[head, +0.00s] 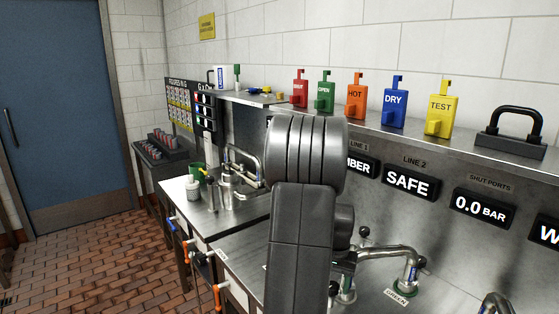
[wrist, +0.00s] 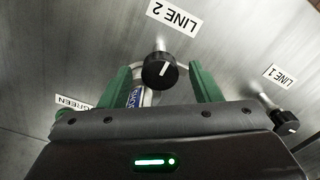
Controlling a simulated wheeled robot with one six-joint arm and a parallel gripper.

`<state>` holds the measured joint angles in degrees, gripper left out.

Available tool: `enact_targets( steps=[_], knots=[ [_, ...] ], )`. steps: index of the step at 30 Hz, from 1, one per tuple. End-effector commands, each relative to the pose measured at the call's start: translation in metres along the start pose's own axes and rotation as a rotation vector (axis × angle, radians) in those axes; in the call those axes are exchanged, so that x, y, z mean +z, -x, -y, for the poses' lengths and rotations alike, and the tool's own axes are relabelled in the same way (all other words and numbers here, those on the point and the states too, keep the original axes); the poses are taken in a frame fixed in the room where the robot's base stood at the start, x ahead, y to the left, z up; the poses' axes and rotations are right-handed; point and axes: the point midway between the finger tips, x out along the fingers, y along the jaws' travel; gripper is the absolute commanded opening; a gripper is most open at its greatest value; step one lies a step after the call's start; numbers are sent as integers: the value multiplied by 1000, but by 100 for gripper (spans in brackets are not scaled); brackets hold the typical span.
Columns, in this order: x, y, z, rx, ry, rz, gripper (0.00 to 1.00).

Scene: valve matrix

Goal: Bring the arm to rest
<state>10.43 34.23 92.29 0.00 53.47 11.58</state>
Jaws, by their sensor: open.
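My gripper (wrist: 161,76) shows in the wrist view with its two green fingers spread apart. A black knob (wrist: 159,71) with a white mark, below the LINE 2 label (wrist: 171,14), appears between the fingers. I cannot tell whether they touch it; a gap shows on each side. Nothing is seen held. In the head view my dark grey arm (head: 302,215) stands raised in the middle and hides part of the bench. My gripper is mostly hidden behind the arm there.
Another black knob (wrist: 285,122) sits near the LINE 1 label (wrist: 279,75). A bent pipe (head: 390,252) rises beside my arm. Coloured tags, including a yellow TEST tag (head: 440,116), stand on the shelf. A SAFE display (head: 411,183) is on the panel. Brick floor (head: 95,255) is clear at left.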

Motion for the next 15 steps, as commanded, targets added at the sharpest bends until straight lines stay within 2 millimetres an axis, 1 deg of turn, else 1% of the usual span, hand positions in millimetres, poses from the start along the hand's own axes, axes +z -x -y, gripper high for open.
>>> enact_targets(
  steps=[15],
  knots=[
    [0, 1, 0, 0, -409, 0, 57]
  ],
)
